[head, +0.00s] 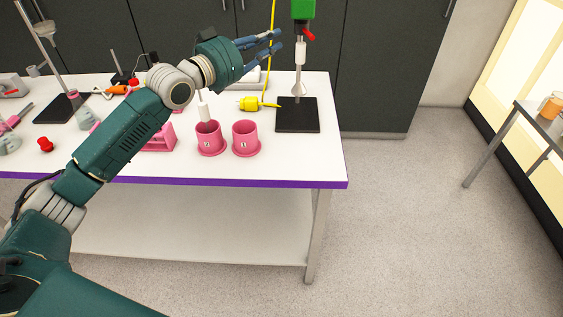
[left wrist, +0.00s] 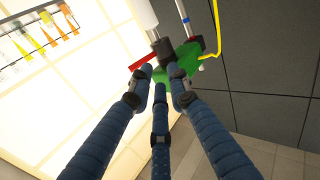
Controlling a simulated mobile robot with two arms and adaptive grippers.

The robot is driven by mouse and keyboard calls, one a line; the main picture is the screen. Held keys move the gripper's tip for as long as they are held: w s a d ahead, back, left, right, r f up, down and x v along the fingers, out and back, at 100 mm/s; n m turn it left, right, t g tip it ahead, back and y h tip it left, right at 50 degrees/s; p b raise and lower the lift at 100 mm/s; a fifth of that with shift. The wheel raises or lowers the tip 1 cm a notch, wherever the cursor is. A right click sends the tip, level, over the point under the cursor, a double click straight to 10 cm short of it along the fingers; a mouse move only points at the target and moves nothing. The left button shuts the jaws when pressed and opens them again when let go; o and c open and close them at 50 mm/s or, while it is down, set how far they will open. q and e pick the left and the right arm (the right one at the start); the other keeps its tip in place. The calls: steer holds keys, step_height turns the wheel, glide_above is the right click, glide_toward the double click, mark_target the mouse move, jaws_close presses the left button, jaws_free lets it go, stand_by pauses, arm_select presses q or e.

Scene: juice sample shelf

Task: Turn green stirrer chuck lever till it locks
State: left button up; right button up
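The green stirrer (head: 303,9) hangs at the top of the head view above a black base plate (head: 297,116). Its red lever (head: 309,35) sticks out below the green body to the right. A whitish cylinder and shaft (head: 300,54) hang beneath it. My left gripper (head: 278,41) is open and empty, its blue fingers spread just left of the shaft, apart from the lever. In the left wrist view the green body (left wrist: 186,62) and the red lever (left wrist: 142,61) show beyond the fingertips (left wrist: 160,76). Where the lever meets the chuck is partly hidden. My right gripper is out of view.
Two pink cups (head: 246,139) stand on the white table (head: 325,155) below my left arm. A yellow plug-like item (head: 250,103) with a yellow cable lies beside the base plate. Dark cabinets (head: 375,70) stand behind. A side table (head: 540,125) is at the right.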

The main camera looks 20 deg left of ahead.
arm_select(q)
steer(key=s+d+f+g, duration=0.1)
steer(key=s+d+f, duration=0.1)
steer(key=s+f, duration=0.2)
steer(key=s+d+f+g+y, duration=0.1)
steer(key=s+f, duration=0.3)
steer(key=f, duration=0.7)
steer(key=s+d+f+m+g, duration=0.1)
steer(key=s+d+f, duration=0.3)
steer(key=f, duration=0.4)
steer(key=shift+s+f+g+y+b, duration=0.25)
steer(key=shift+s+g+y+b, duration=0.15)
steer(key=shift+g, duration=0.5)
steer(key=shift+s+f, duration=0.35)
steer(key=shift+f, duration=0.15)
steer(key=shift+c, duration=0.5)
